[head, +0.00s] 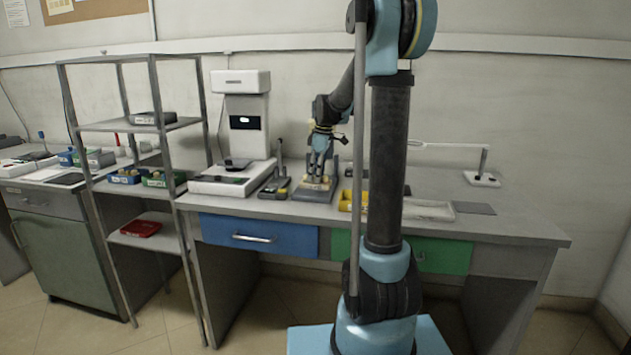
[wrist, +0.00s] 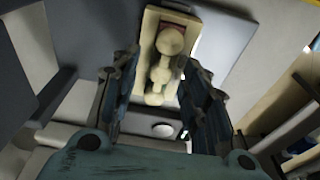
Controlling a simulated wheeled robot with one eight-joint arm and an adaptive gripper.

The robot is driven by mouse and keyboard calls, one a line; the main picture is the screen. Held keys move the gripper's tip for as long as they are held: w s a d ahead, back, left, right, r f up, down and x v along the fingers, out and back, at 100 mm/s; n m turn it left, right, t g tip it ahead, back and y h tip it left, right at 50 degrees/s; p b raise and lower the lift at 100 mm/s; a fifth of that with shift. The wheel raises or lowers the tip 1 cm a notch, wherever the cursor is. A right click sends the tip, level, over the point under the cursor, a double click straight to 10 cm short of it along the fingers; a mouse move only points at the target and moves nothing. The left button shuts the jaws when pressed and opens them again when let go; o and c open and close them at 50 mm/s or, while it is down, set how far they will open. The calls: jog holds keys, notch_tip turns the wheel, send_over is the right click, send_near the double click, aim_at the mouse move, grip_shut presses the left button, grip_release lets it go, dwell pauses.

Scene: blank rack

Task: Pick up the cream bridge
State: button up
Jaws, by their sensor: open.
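The cream bridge (wrist: 165,65) shows in the wrist view as a row of joined rounded lumps. It lies along a pale tan block (wrist: 150,25). My gripper (wrist: 165,95) is open, with one dark finger on each side of the bridge and visible gaps between. In the head view my gripper (head: 320,165) points down over a grey stand (head: 318,196) with a tan top on the bench. The bridge is too small and too covered by the gripper to make out there. Whether the fingers are level with the bridge I cannot tell.
A white machine (head: 241,125) stands left of the stand, with a small dark holder (head: 275,188) between them. A yellow bin (head: 347,201) and a pale tray (head: 428,210) lie to the right. A metal shelf (head: 150,126) stands further left.

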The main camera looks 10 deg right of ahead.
grip_shut()
jog(key=shift+r, duration=0.15)
